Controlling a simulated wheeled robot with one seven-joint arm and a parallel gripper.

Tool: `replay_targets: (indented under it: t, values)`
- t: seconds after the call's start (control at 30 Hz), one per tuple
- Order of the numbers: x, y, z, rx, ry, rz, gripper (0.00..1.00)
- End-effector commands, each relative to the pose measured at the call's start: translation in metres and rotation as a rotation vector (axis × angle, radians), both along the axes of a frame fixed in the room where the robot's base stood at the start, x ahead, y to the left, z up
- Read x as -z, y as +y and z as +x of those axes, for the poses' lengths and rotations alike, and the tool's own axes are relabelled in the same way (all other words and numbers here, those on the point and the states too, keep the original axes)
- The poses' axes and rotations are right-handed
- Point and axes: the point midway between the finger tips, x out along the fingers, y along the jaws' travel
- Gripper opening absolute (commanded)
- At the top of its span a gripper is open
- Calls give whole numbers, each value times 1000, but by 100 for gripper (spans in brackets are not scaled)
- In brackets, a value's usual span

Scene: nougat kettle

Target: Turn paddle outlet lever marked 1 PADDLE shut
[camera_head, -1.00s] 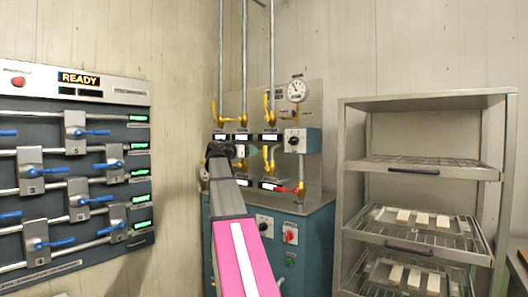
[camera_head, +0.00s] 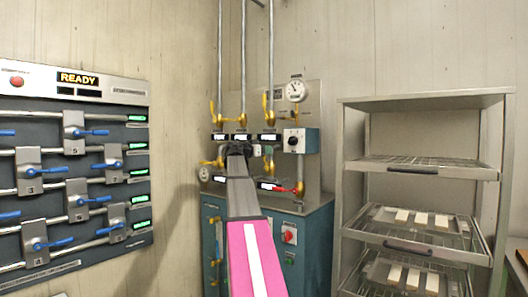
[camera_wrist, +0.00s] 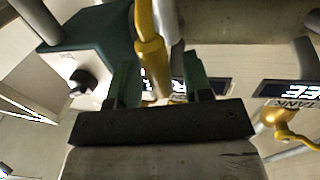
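In the head view my gripper (camera_head: 239,148) is at the valve panel, in front of the middle pipe's lower part. In the wrist view my gripper (camera_wrist: 160,82) has its two green fingers apart. A yellow lever or valve part (camera_wrist: 149,55) lies between them, close to the left finger, with a gap to the right finger. Several yellow levers are on the panel, including an upper left one (camera_head: 217,112), an upper right one (camera_head: 268,113) and a lower left one (camera_head: 211,163). I cannot read a 1 PADDLE mark; my gripper hides part of the panel.
A red lever (camera_head: 290,188) sits at the panel's lower right. A blue-green switch box (camera_head: 312,140) with a black knob is beside it; it also shows in the wrist view (camera_wrist: 95,55). A metal rack (camera_head: 420,103) stands right, and a blue-handled valve board (camera_head: 75,222) left.

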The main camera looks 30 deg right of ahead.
Motion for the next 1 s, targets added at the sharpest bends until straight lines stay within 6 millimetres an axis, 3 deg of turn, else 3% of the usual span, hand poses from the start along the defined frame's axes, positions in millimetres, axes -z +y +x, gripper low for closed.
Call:
replay_targets:
  t: [0.03,0.13,0.57,1.0]
  values:
    - [0,0,0,0,0,0,30]
    - [0,0,0,0,0,0,0]
    - [0,3,6,0,59,-25,0]
    - [8,15,36,0,384,-160,0]
